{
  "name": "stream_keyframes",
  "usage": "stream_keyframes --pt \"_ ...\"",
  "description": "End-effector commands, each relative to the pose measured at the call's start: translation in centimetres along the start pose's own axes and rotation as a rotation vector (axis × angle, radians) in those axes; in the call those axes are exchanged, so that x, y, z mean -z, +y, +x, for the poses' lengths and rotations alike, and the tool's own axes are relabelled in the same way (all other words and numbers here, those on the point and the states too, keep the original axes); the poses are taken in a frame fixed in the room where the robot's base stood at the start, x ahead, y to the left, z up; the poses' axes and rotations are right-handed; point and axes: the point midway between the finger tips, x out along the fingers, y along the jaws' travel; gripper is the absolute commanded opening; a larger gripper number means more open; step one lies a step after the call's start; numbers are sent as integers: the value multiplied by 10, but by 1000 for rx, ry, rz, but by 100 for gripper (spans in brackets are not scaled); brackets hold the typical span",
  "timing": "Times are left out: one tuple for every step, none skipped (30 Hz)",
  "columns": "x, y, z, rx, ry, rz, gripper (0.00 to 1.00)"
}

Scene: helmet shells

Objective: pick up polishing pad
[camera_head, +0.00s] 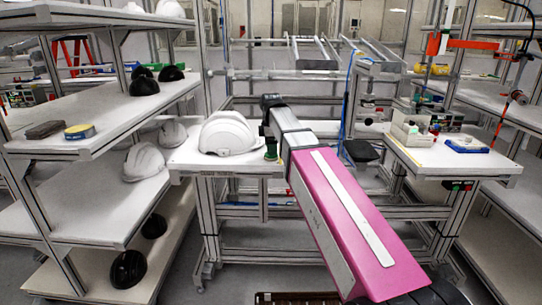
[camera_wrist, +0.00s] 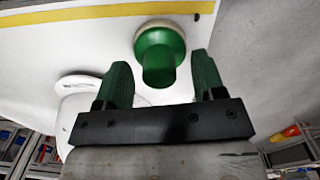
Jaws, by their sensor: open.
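The polishing pad appears to be the round cream-edged piece with a green knob (camera_wrist: 158,58) in the wrist view. It lies on a white surface ahead of my gripper. My gripper (camera_wrist: 158,82) is open, its two green fingers apart, with the knob between and slightly beyond the fingertips. I see no contact between fingers and knob. In the head view a small green piece (camera_head: 271,148) shows beside the white helmet shell (camera_head: 228,133) on the middle table; it seems to be the same pad. My pink arm hides much of that table, and my fingertips are not clear there.
A left shelf (camera_head: 100,108) holds a dark block (camera_head: 44,130), a yellow-and-blue sponge (camera_head: 80,132) and black and white shells. The right table (camera_head: 440,160) holds a grey box, a blue item and small parts. Yellow tape (camera_wrist: 90,12) edges the surface in the wrist view.

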Motion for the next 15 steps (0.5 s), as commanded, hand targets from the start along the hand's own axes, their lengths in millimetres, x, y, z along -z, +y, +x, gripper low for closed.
stream_keyframes --pt "0 0 5 1 0 0 63" --pt "0 0 6 0 0 0 63" --pt "0 0 7 0 0 0 63" --pt "0 0 7 -1 0 0 63" --pt "0 0 7 -1 0 0 63" --pt "0 0 7 -1 0 0 63" --pt "0 0 7 -1 0 0 63" --pt "0 0 7 -1 0 0 63" --pt "0 0 7 -1 0 0 60" --pt "0 0 7 -1 0 0 50" --pt "0 0 7 -1 0 0 40" --pt "0 0 7 -1 0 0 27" --pt "0 0 7 -1 0 0 18" --pt "0 0 7 -1 0 0 9" --pt "0 0 7 0 0 0 9"
